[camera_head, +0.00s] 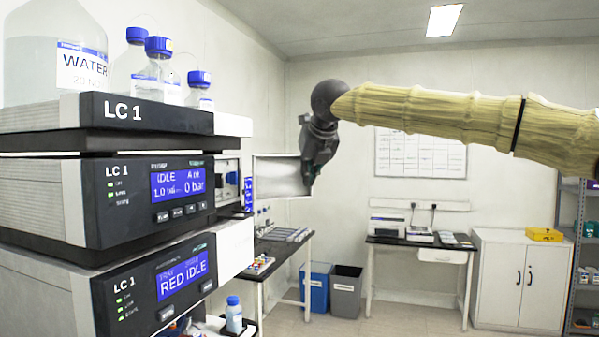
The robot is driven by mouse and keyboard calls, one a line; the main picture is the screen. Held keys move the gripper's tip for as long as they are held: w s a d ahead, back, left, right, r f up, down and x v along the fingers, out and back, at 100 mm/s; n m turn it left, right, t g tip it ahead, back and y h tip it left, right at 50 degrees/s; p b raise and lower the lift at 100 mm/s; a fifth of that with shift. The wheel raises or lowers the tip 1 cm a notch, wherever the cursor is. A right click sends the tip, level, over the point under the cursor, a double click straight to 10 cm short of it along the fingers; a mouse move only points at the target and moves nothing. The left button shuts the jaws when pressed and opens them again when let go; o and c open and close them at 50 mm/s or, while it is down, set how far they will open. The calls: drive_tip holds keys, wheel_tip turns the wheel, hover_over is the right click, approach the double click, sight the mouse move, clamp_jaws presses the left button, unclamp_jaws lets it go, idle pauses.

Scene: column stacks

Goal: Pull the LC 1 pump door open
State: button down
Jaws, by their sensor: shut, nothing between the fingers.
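The LC 1 pump (150,200) is the dark-fronted module in the middle of the stack at left, with a blue screen reading IDLE and 0 bar. The recess at its right end (228,182) is exposed, with fittings showing inside. A pale panel, which looks like the pump door (282,177), stands out from the stack, swung open. My gripper (309,190) points down at the panel's right, free edge. Its fingers are shut with nothing between them. I cannot tell whether they touch the panel.
Bottles with blue caps (158,75) stand on the tray atop the stack. Below the pump is a RED IDLE module (160,290) with a white front panel (236,248). A side bench (275,245), two bins (330,290) and a white cabinet (518,280) stand farther back.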

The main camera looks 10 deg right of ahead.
drive_tip(key=shift+w, duration=0.25)
idle(0.5)
drive_tip(key=s+d+f+b+v, duration=0.1)
drive_tip(key=b+v, duration=0.3)
drive_tip(key=v, duration=0.8)
drive_tip(key=shift+s+d+f, duration=0.25)
drive_tip(key=shift+s+d, duration=0.1)
drive_tip(key=shift+s, duration=0.15)
